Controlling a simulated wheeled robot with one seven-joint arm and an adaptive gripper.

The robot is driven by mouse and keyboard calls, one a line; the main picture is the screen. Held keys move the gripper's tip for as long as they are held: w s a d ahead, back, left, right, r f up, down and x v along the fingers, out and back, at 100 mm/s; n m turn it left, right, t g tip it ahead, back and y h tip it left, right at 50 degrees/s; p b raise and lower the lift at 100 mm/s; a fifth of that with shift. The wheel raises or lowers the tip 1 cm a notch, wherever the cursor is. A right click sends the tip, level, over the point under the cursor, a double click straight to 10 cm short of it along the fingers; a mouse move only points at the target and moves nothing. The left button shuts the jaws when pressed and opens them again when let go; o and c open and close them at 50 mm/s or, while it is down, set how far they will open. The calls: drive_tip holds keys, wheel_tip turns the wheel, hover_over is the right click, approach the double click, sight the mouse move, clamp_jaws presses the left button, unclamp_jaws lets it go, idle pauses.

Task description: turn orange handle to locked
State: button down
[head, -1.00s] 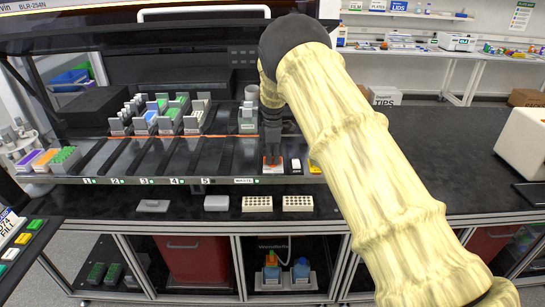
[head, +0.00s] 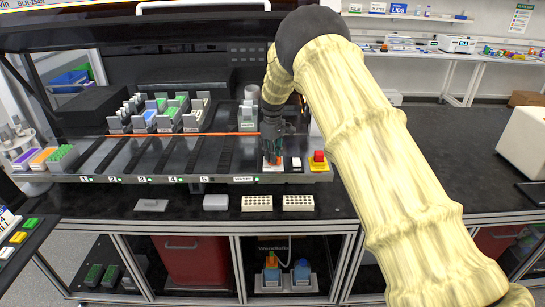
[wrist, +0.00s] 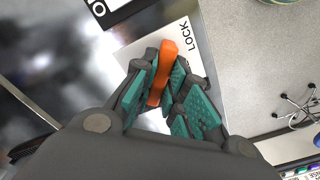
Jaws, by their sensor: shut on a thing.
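The orange handle (wrist: 160,82) stands on a white plate printed LOCK (wrist: 188,40) in the wrist view. The handle is narrow and sits at a slant to the plate's edges. In the head view my gripper (head: 272,153) points down at the right end of the deck's front edge. There the fingers hide most of the handle. I cannot tell from the markings in view which position the handle is in.
A red button on a yellow base (head: 318,161) stands just right of my gripper, with a white switch (head: 296,163) between. Racks of tubes (head: 170,115) stand left on the deck. Pale blocks (head: 257,202) lie in front. The black bench (head: 440,165) to the right is largely clear.

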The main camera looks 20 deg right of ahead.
drive_tip(key=m, duration=0.4)
drive_tip(key=shift+m+b, duration=0.3)
drive_tip(key=shift+b, duration=0.05)
drive_tip(key=shift+m, duration=2.5)
drive_tip(key=c, duration=1.4)
unclamp_jaws()
drive_tip(key=shift+c, duration=0.2)
drive_tip(key=shift+r, duration=0.1)
wheel_tip(320, 180, up, 12)
drive_tip(key=shift+d, duration=0.1)
